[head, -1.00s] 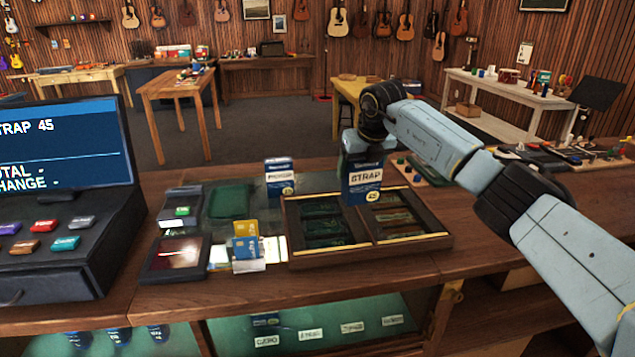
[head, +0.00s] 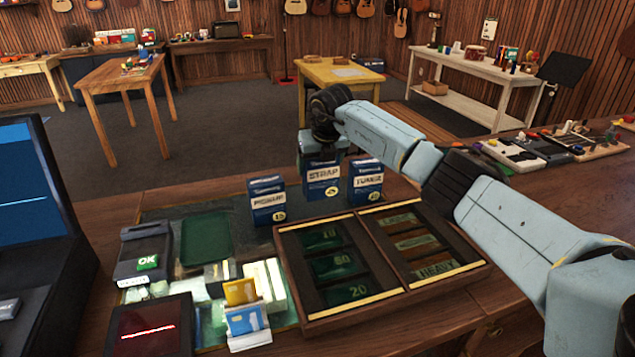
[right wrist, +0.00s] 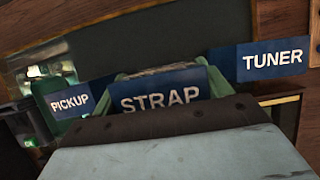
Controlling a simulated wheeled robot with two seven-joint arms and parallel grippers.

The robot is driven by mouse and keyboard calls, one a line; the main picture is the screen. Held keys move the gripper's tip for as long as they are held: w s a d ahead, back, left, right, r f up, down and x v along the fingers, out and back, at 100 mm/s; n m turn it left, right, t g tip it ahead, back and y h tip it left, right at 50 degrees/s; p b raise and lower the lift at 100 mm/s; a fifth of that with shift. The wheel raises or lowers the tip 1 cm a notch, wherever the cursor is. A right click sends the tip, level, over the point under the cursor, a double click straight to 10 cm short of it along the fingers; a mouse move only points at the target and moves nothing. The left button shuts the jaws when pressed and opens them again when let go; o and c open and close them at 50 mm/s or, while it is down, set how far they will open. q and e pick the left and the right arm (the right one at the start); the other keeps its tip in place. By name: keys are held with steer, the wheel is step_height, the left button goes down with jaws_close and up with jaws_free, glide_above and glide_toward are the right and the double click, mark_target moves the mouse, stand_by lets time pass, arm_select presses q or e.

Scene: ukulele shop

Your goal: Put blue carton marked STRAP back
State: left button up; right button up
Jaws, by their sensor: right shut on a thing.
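The blue carton marked STRAP (head: 322,181) stands upright in the head view, between two similar blue cartons behind the wooden tray. My right gripper (head: 323,146) is shut on its top from above. In the right wrist view, the STRAP carton (right wrist: 165,92) sits between the gripper's fingers. The PICKUP carton (head: 267,202) is to its left and the TUNER carton (head: 366,183) to its right. I cannot tell whether the STRAP carton's base touches the counter. My left gripper is not in view.
A card terminal (head: 143,256), a green mat (head: 206,240) and a card holder (head: 249,340) are to the left. The register screen (head: 28,193) stands at far left. Counter right of the tray is clear.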

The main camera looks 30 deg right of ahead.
mark_target(320, 176)
steer(key=shift+f, duration=0.7)
step_height(320, 176, down, 3)
steer(key=shift+f, duration=0.1)
steer(key=shift+w, duration=0.1)
steer(key=shift+f, duration=0.15)
steer(key=o, duration=1.1)
steer(key=shift+c, duration=0.2)
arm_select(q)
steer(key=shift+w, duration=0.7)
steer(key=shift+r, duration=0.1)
arm_select(e)
steer(key=shift+r, duration=0.65)
steer(key=v, duration=1.1)
steer(key=shift+s, duration=0.25)
